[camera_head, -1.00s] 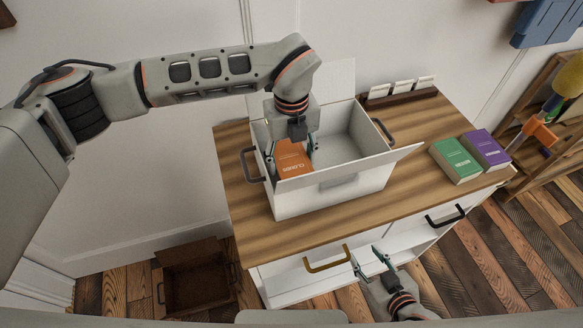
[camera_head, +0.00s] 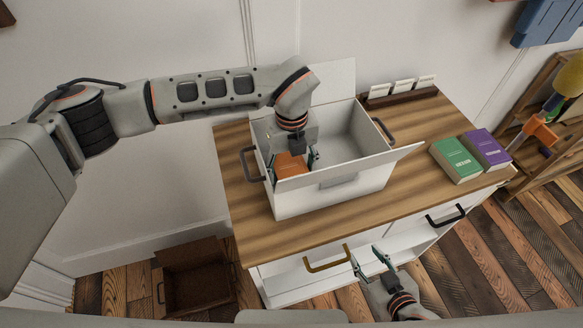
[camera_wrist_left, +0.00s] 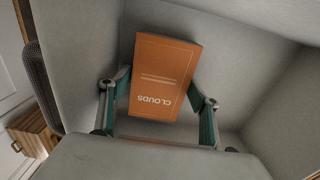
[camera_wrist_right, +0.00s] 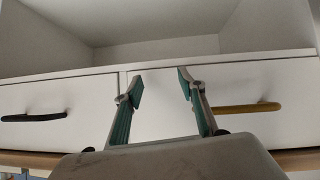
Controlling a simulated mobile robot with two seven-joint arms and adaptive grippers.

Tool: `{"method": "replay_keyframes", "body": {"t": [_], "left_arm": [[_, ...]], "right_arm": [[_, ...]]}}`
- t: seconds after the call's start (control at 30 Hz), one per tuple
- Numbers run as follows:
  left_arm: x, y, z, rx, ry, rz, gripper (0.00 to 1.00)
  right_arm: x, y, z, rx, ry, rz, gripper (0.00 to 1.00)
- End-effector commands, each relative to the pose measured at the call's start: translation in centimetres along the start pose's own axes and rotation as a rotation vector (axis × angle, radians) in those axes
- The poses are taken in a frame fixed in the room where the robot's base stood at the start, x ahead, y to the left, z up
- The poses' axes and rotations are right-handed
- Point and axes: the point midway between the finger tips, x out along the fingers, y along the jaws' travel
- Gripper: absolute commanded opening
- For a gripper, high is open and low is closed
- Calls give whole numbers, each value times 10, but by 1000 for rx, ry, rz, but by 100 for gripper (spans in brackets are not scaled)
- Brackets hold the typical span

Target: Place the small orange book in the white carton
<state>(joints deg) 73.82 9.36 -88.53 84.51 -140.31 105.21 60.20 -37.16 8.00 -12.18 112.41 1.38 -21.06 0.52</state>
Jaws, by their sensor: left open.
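The small orange book (camera_head: 291,166) is inside the left part of the white carton (camera_head: 335,192), which stands open on the wooden-topped cabinet. In the left wrist view the book (camera_wrist_left: 163,80) shows its cover, marked CLOUDS, and lies between the fingers. My left gripper (camera_head: 293,158) is down in the carton, open, with a finger on each side of the book. The carton's front wall hides the book's lower part in the head view. My right gripper (camera_head: 371,260) is open and empty in front of the cabinet drawers; its fingers also show apart in the right wrist view (camera_wrist_right: 160,86).
A green book (camera_head: 455,160) and a purple book (camera_head: 487,150) lie on the cabinet top (camera_head: 400,205) to the right. A dark card holder (camera_head: 400,97) stands behind the carton. A brown box (camera_head: 195,283) sits on the floor at left.

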Motion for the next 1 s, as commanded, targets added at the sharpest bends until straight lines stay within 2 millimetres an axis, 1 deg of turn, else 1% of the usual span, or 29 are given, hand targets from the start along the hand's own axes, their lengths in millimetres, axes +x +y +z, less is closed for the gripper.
{"method": "replay_keyframes", "body": {"t": [0.13, 0.23, 0.5, 0.7, 0.83, 1.0], "left_arm": [[-7, 0, 1, 0, -2, -2, 62], [-20, -1, 1, 1, -3, -3, 62], [-75, -1, 1, 1, -5, -2, 62], [-107, 0, 1, 0, -3, -1, 62], [-119, 0, 1, 0, -2, -1, 62], [-123, 0, 0, 0, 0, 0, 62]], "right_arm": [[-1, 0, -1, 0, 1, 0, 40], [-1, 0, -1, 0, 1, 0, 40], [0, 0, -1, 0, 0, 0, 40], [0, 0, 0, 0, 0, 0, 40], [0, 0, 0, 1, 0, 0, 40], [0, 0, 1, 1, 0, 0, 40]]}}
